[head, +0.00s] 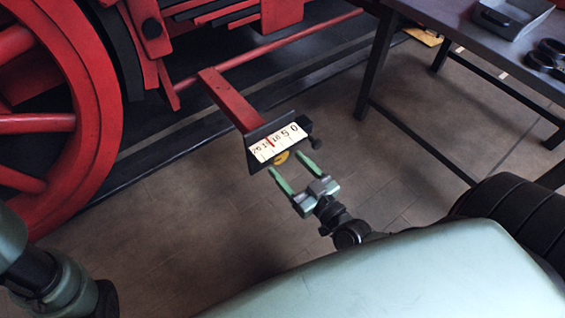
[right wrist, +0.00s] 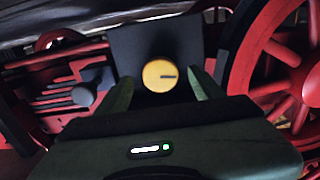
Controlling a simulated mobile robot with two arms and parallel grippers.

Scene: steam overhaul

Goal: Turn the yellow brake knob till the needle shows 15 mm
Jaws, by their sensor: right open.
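The yellow brake knob (head: 281,157) shows partly below the white scale plate (head: 290,138). In the right wrist view the round yellow knob (right wrist: 155,82) faces me, its dark mark pointing right. The red needle (head: 269,142) stands close to the 15 on the scale; the exact reading is too small to tell. My right gripper (head: 286,163) is open, its green fingers pointing at the knob. In the right wrist view the fingers (right wrist: 162,90) appear on either side of the knob; I cannot tell whether they touch it. My left gripper is out of view.
A red bracket (head: 228,98) carries the gauge beside the locomotive's large red wheel (head: 45,120). A dark knob (head: 315,142) sticks out at the gauge's right end. A dark table (head: 480,45) with a tray (head: 512,18) stands at upper right. The floor around the gripper is clear.

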